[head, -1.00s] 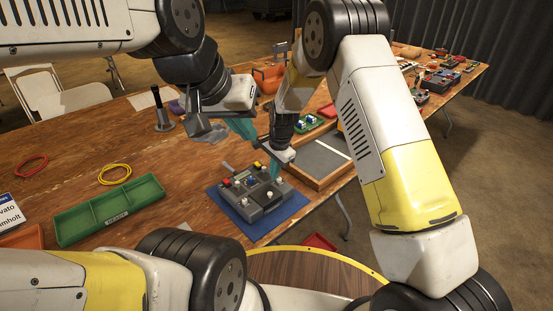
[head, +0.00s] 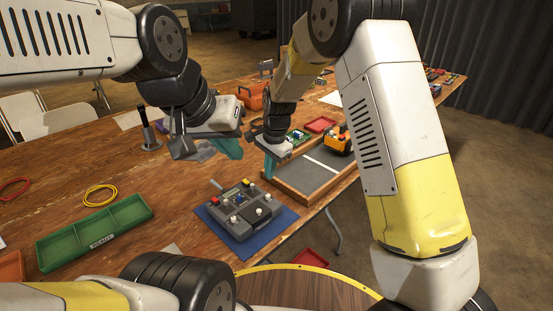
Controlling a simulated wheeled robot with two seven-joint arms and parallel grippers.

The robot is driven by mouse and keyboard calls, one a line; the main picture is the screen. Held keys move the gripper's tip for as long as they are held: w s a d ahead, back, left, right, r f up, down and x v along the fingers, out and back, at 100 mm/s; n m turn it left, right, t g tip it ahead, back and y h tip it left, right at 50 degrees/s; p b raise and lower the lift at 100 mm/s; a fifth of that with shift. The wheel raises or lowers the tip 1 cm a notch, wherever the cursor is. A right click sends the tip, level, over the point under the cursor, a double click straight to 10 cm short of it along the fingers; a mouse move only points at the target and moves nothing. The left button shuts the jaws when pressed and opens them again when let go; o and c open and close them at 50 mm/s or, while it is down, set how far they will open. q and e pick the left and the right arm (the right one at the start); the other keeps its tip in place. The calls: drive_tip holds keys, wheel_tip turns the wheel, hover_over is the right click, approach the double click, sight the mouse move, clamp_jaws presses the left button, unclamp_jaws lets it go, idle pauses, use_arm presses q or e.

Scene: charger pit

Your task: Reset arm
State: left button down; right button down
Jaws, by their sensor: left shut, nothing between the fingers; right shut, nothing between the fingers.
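My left gripper (head: 229,147) comes in from the upper left and hangs above the table, behind the grey control box. Its teal fingers are shut and empty. My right gripper (head: 268,168) points down over the near left edge of the wooden-framed tray, shut and empty. The grey control box (head: 238,205) with coloured buttons sits on a blue mat (head: 274,228) near the table's front edge. Both grippers are apart from it.
A green tray (head: 67,248) labelled READY lies at left with a yellow cable coil (head: 100,194) behind it. The wooden-framed tray (head: 300,188) stands right of the control box, with an orange-and-black device (head: 338,142) at its back. An orange toolbox (head: 254,97) stands farther back.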

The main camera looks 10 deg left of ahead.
drive_tip(key=s+d+r+n+t+y, duration=0.15)
drive_tip(key=s+d+r, duration=0.25)
drive_tip(key=d+r, duration=0.4)
drive_tip(key=s+d+r+n+t, duration=0.15)
drive_tip(key=s+d+r, duration=0.35)
drive_tip(key=r, duration=0.5)
drive_tip(key=s+d+r+n+t, duration=0.1)
drive_tip(key=s+d+r+n, duration=0.1)
drive_tip(key=s+d, duration=0.4)
drive_tip(key=s+d+r+n+t, duration=0.1)
drive_tip(key=s+d+r+n, duration=0.2)
drive_tip(key=s+d, duration=0.3)
drive_tip(key=s, duration=0.3)
drive_tip(key=shift+s+d+h, duration=0.25)
drive_tip(key=shift+h, duration=0.1)
drive_tip(key=shift+w, duration=0.1)
